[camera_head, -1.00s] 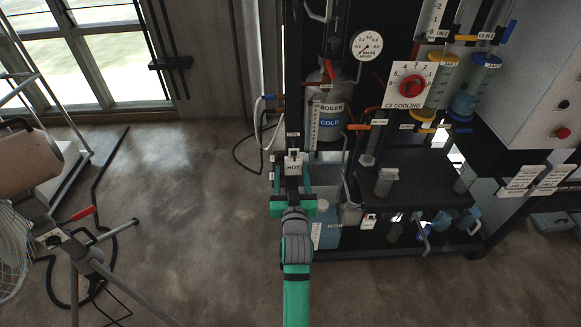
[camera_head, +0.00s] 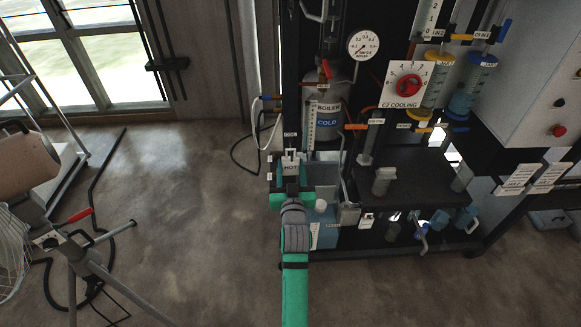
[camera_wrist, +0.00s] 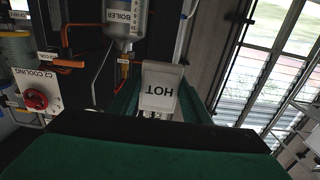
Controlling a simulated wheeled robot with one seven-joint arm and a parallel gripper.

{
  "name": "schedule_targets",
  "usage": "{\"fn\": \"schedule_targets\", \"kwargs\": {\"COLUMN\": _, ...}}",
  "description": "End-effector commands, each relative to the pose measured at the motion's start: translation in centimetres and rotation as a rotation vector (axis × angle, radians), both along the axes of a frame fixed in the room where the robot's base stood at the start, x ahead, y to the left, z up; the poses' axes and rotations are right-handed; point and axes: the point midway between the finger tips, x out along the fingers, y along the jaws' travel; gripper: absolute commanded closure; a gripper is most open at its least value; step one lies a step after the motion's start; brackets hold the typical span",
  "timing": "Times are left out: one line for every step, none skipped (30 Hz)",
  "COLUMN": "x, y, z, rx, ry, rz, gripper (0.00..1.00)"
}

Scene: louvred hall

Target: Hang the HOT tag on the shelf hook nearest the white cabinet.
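The white HOT tag (camera_head: 291,168) is upright at the left end of the rig, below a small label on a dark post. In the wrist view the HOT tag (camera_wrist: 160,87) appears upside down between my green fingers. My gripper (camera_head: 291,182) is directly at the tag, with its fingers apart on either side. I cannot tell whether they touch it. The white cabinet (camera_head: 543,75) stands at the far right. A dark shelf (camera_head: 415,180) runs between the tag and the cabinet. A small white tag (camera_head: 367,220) shows at its front edge; the hooks are too small to make out.
The boiler (camera_head: 326,95) with a COLD tag (camera_head: 328,123), the C2 cooling dial (camera_head: 408,86) and glass columns (camera_head: 470,85) stand behind the shelf. A tripod (camera_head: 85,260) is at the left. The floor (camera_head: 190,210) between is clear.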

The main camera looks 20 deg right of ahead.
Motion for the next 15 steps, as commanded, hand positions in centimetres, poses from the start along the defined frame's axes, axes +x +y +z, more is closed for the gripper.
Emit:
{"fn": "schedule_targets", "kwargs": {"x": -0.02, "y": -0.08, "z": -0.01, "rx": 0.0, "ry": 0.0, "rz": -0.001, "gripper": 0.94}}
{"fn": "schedule_targets", "kwargs": {"x": -0.03, "y": -0.11, "z": -0.01, "rx": 0.0, "ry": 0.0, "rz": -0.001, "gripper": 1.0}}
{"fn": "schedule_targets", "kwargs": {"x": -0.04, "y": -0.14, "z": -0.01, "rx": 0.0, "ry": 0.0, "rz": -0.002, "gripper": 1.0}}
{"fn": "schedule_targets", "kwargs": {"x": -0.05, "y": -0.16, "z": -0.01, "rx": 0.0, "ry": 0.0, "rz": -0.002, "gripper": 1.0}}
{"fn": "schedule_targets", "kwargs": {"x": -0.05, "y": -0.16, "z": 0.0, "rx": 0.0, "ry": 0.0, "rz": -0.002, "gripper": 1.0}}
{"fn": "schedule_targets", "kwargs": {"x": -0.04, "y": -0.15, "z": 0.0, "rx": 0.0, "ry": 0.0, "rz": -0.002, "gripper": 1.0}}
{"fn": "schedule_targets", "kwargs": {"x": -0.04, "y": -0.15, "z": 0.01, "rx": 0.0, "ry": 0.0, "rz": -0.002, "gripper": 1.0}}
{"fn": "schedule_targets", "kwargs": {"x": -0.04, "y": -0.15, "z": 0.03, "rx": 0.0, "ry": 0.0, "rz": -0.002, "gripper": 1.0}}
{"fn": "schedule_targets", "kwargs": {"x": -0.05, "y": -0.18, "z": 0.07, "rx": 0.0, "ry": 0.0, "rz": -0.003, "gripper": 1.0}}
{"fn": "schedule_targets", "kwargs": {"x": -0.07, "y": -0.23, "z": 0.1, "rx": 0.0, "ry": 0.0, "rz": -0.003, "gripper": 1.0}}
{"fn": "schedule_targets", "kwargs": {"x": -0.09, "y": -0.3, "z": 0.16, "rx": 0.0, "ry": 0.0, "rz": -0.004, "gripper": 1.0}}
{"fn": "schedule_targets", "kwargs": {"x": -0.12, "y": -0.4, "z": 0.25, "rx": 0.0, "ry": 0.0, "rz": -0.006, "gripper": 1.0}}
{"fn": "schedule_targets", "kwargs": {"x": -0.14, "y": -0.48, "z": 0.33, "rx": 0.0, "ry": -0.001, "rz": -0.007, "gripper": 1.0}}
{"fn": "schedule_targets", "kwargs": {"x": -0.15, "y": -0.53, "z": 0.41, "rx": 0.0, "ry": -0.001, "rz": -0.007, "gripper": 1.0}}
{"fn": "schedule_targets", "kwargs": {"x": -0.16, "y": -0.57, "z": 0.53, "rx": 0.0, "ry": -0.001, "rz": -0.008, "gripper": 1.0}}
